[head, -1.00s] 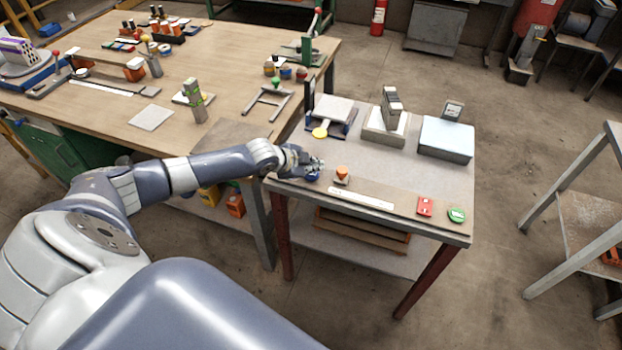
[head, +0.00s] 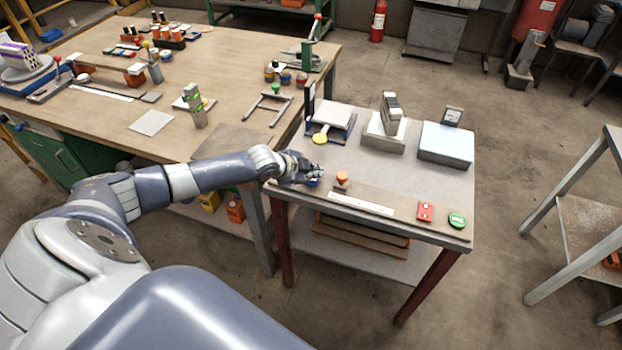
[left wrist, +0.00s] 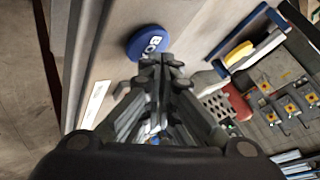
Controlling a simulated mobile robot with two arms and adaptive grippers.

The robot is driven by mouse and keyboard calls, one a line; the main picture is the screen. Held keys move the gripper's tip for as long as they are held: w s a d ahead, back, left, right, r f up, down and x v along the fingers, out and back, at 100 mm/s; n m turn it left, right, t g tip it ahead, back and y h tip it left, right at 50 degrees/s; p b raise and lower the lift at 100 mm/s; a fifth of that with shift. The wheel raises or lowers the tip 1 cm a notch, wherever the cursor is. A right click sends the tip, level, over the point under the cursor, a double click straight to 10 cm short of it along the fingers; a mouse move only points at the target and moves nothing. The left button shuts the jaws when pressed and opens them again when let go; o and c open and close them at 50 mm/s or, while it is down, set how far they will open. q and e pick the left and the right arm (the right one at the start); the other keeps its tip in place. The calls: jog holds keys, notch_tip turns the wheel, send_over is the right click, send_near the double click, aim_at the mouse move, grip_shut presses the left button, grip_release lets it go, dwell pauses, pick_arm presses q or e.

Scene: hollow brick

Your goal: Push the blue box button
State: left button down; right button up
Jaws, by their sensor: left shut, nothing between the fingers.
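The blue round button (left wrist: 148,43) bears white letters that appear to read "BOX". In the head view it shows only as a small blue patch (head: 313,183) at the front left corner of the small table, partly hidden by my gripper. My left gripper (head: 318,168) is over it, fingers shut and empty. In the left wrist view the fingertips (left wrist: 162,62) are at the button's near edge in the picture. I cannot tell whether they touch it. My right gripper is not in view.
An orange-topped knob (head: 342,179) stands just right of the gripper. A white strip (head: 361,203), a red block (head: 425,212) and a green round button (head: 457,220) lie along the front edge. The large workbench (head: 170,135) adjoins at left.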

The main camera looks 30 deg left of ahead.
aim_at(313, 181)
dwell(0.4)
pick_arm(q)
jog(key=shift+f, duration=0.45)
jog(key=shift+r+p, duration=0.3)
jog(key=shift+r, duration=0.2)
notch_tip(313, 181, up, 6)
jog(key=p, duration=0.5)
jog(key=shift+p, duration=0.3)
dwell(0.3)
